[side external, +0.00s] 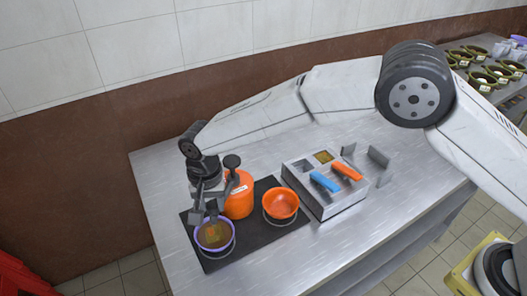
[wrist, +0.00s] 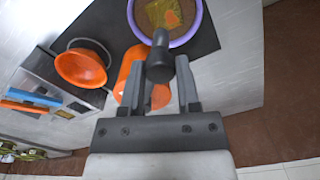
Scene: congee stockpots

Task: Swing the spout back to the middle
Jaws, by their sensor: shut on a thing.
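My gripper (side external: 207,197) points down at the left end of the table, close beside an orange pot (side external: 240,197). In the wrist view its fingers (wrist: 172,88) are shut on a dark grey rounded piece, which I take to be the spout (wrist: 160,66). The spout's end lies over the near rim of a purple-rimmed bowl (side external: 229,247) in that view. The bowl holds brown stuff with a yellowish patch. The orange pot also shows in the wrist view (wrist: 128,72), partly behind a finger. The spout's joint to the pot is hidden.
An orange bowl (side external: 281,205) stands on the black mat (side external: 212,263), right of the pot. A grey metal box (side external: 337,207) with blue and orange handles stands further right. The table (side external: 156,178) is bare at its far left and front.

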